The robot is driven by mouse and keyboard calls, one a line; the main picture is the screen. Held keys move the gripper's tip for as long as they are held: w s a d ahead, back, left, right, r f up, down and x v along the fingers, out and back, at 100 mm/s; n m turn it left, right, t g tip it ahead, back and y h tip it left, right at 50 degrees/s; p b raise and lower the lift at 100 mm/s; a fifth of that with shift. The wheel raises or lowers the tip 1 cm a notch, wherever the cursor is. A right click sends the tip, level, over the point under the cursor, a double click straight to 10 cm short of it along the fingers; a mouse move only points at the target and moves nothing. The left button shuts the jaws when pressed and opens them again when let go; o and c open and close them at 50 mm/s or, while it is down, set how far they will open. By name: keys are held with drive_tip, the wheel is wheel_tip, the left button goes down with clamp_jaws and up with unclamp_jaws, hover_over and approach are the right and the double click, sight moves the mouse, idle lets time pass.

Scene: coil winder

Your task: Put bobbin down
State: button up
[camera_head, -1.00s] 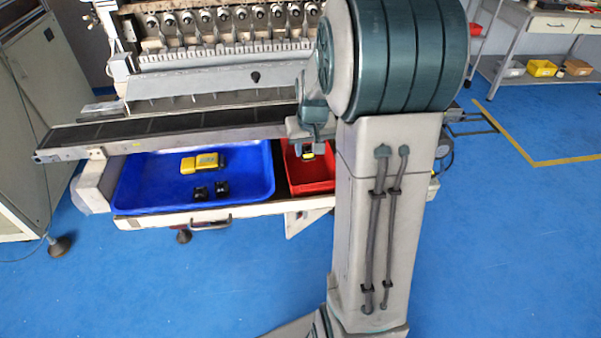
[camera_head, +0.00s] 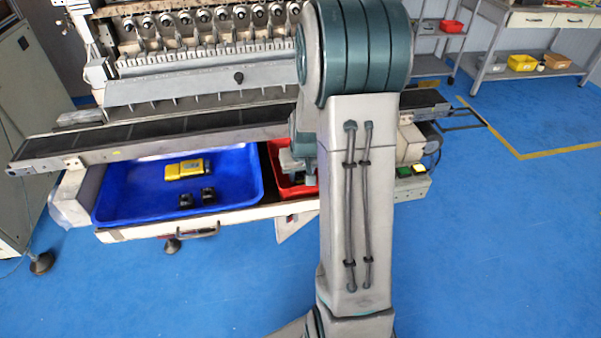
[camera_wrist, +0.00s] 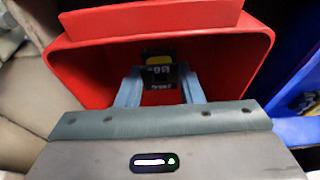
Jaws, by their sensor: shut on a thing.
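The bobbin (camera_wrist: 158,76), a small black piece with a yellow part and white lettering, sits between the fingers of my gripper (camera_wrist: 159,90) in the wrist view. My gripper is shut on it, over or inside the red bin (camera_wrist: 88,78). I cannot tell whether the bobbin touches the bin floor. In the head view the red bin (camera_head: 279,149) stands right of the blue tray, partly behind my arm. My arm hides the bobbin there.
The conveyor rail (camera_head: 150,133) of the winding machine runs just above and behind the tray and bin. The blue floor at front is clear.

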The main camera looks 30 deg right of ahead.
drive_tip(key=shift+f, duration=0.15)
drive_tip(key=o, duration=1)
drive_tip(key=shift+o, duration=0.2)
